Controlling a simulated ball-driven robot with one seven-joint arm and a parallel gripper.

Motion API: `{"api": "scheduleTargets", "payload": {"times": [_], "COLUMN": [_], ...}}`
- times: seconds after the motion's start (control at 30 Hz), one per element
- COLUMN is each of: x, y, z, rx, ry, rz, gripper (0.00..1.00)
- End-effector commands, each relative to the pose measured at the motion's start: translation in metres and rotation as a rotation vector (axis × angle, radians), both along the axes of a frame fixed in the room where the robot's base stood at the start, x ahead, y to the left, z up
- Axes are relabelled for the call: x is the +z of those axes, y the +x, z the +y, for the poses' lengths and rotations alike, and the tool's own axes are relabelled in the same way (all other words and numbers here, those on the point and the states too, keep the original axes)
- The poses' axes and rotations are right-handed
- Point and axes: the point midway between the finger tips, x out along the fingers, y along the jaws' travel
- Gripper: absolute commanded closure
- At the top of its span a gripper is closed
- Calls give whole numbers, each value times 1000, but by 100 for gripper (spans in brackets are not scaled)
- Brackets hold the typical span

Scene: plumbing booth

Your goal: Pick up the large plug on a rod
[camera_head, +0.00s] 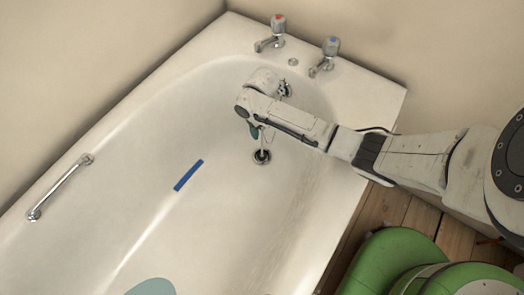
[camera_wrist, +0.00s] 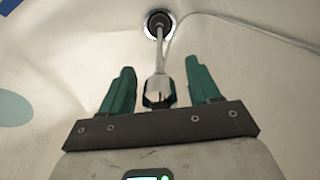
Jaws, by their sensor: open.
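The large plug on a rod (camera_wrist: 159,45) shows in the wrist view. Its dark round end is at the drain (camera_wrist: 148,23), and its pale rod rises from there toward my gripper. In the head view the rod (camera_head: 263,145) stands above the drain (camera_head: 261,157), below my gripper. My gripper (camera_wrist: 160,63) is open, with one green finger on each side of the rod. A gap shows between each finger and the rod. The rod's near end, pale with dark sides, lies between the fingers. In the head view the arm partly hides the upper rod.
The white bathtub (camera_head: 130,140) surrounds the drain. Two taps (camera_head: 271,38) (camera_head: 326,58) stand on its far rim. A blue strip (camera_head: 188,175) lies on the tub floor, and a grab handle (camera_head: 60,187) is at the left. A thin pale cord (camera_wrist: 240,22) runs right from the drain.

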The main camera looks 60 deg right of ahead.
Motion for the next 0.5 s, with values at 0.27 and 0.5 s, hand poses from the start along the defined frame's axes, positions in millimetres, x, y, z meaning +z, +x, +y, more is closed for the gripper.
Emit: {"api": "scheduleTargets", "payload": {"times": [0.27,0.5], "x": [1,1], "y": [0,0], "z": [0,0], "rx": [0,0], "ry": [0,0], "rz": [-1,-1], "gripper": [51,74]}}
